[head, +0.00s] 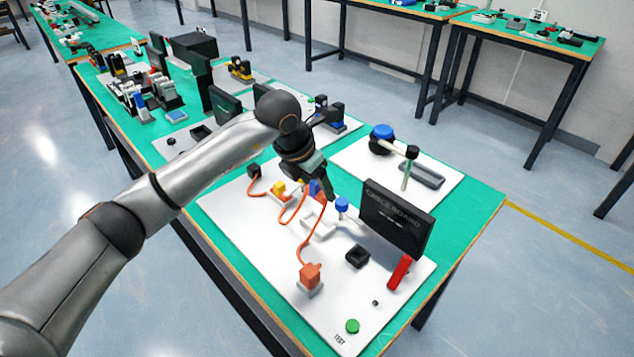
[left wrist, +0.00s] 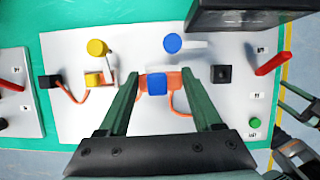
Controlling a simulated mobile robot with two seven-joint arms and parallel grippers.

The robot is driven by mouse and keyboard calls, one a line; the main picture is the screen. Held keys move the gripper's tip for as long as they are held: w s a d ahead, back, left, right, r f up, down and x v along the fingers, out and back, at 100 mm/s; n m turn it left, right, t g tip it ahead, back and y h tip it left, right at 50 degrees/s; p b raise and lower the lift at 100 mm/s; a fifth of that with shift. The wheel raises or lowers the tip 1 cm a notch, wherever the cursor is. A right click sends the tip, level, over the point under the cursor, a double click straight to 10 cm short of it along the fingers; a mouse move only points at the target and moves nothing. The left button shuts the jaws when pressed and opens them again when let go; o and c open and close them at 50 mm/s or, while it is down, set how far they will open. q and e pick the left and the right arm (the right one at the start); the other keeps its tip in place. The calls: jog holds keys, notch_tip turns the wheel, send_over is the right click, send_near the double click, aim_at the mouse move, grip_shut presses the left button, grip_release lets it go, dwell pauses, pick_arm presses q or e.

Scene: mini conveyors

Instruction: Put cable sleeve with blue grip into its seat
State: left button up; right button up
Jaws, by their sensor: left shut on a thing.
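The cable sleeve with its blue grip (left wrist: 157,84) and orange body is between the fingers of my left gripper (left wrist: 159,78), which is shut on it. In the head view the blue grip (head: 314,187) shows below my left gripper (head: 319,190), above the white board. A pale seat-like frame (head: 318,223) lies on the board just in front of the sleeve. The sleeve's underside is hidden, and I cannot tell its exact height. My right gripper (left wrist: 284,96) shows at the right edge of the left wrist view, its fingers apart and empty.
A blue knob (head: 342,204) stands beside the sleeve. The yellow grip (left wrist: 94,80) sits to its left. A black panel (head: 396,219), black socket (head: 357,257), red lever (head: 400,272), green button (head: 352,326) and orange block (head: 311,275) crowd the board. Orange cable loops across it.

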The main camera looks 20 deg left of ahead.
pick_arm(q)
jog(key=shift+f+b, duration=2.3)
jog(key=shift+f, duration=1)
pick_arm(e)
jog(key=shift+w+a+f+y, duration=0.15)
jog(key=shift+w+a+f, duration=0.15)
jog(key=shift+a+f, duration=0.35)
jog(key=shift+w+a+f+y, duration=0.15)
jog(key=shift+w+a+f, duration=0.15)
jog(key=shift+a+f, duration=0.35)
jog(key=shift+f, duration=0.1)
pick_arm(q)
jog(key=shift+f+b, duration=0.85)
jog(key=shift+f, duration=0.1)
jog(key=o, duration=1.4)
jog(key=v, duration=1.2)
jog(key=shift+r+p, duration=0.35)
pick_arm(e)
jog(key=shift+f+n, duration=0.25)
jog(key=shift+n, duration=0.05)
pick_arm(q)
jog(key=shift+s, duration=0.1)
